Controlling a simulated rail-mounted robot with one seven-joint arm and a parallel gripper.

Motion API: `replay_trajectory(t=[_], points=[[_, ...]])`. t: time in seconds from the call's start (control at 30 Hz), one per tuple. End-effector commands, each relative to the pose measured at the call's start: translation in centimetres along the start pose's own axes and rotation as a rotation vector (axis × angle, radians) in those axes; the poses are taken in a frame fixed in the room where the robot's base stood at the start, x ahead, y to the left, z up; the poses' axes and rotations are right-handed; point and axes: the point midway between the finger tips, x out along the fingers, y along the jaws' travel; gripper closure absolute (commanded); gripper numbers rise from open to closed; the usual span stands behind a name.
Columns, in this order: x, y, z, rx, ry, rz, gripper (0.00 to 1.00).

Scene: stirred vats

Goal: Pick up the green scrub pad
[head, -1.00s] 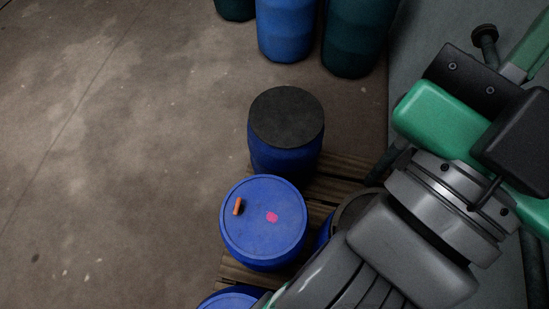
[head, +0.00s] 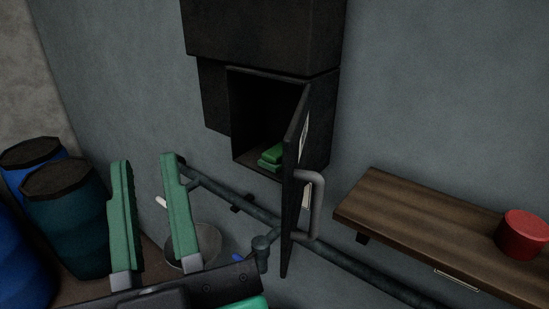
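Green pad-like pieces (head: 271,156) lie inside a dark wall cabinet (head: 322,140), near the front of its floor. They look like one piece resting on another, but the cabinet's shade and the door edge partly hide them, so I cannot tell how many there are. The cabinet door (head: 293,185) stands open toward me, with a grey handle (head: 318,205). My gripper (head: 146,163) is at the lower left, its two green fingers pointing up and spread well apart. Nothing shows between them. It is left of the cabinet and apart from the pads.
A wooden shelf (head: 425,215) on the right holds a red cylinder (head: 524,233). A dark pipe (head: 350,265) runs along the wall below the cabinet. A round, bowl-like item (head: 208,245) is behind my gripper. Blue and dark green drums (head: 65,205) stand at left.

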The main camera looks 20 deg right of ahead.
Motion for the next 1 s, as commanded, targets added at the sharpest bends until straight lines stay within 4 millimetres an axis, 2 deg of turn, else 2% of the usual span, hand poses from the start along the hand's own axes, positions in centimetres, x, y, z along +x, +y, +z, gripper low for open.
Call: replay_trajectory(t=[0.47,0.8,1.0], points=[[0.00,0.00,0.00,0.000,0.000,0.000,0.81],[0.00,0.00,0.01,0.000,0.000,0.000,0.15],[0.00,0.00,0.00,0.000,0.000,0.000,0.15]])
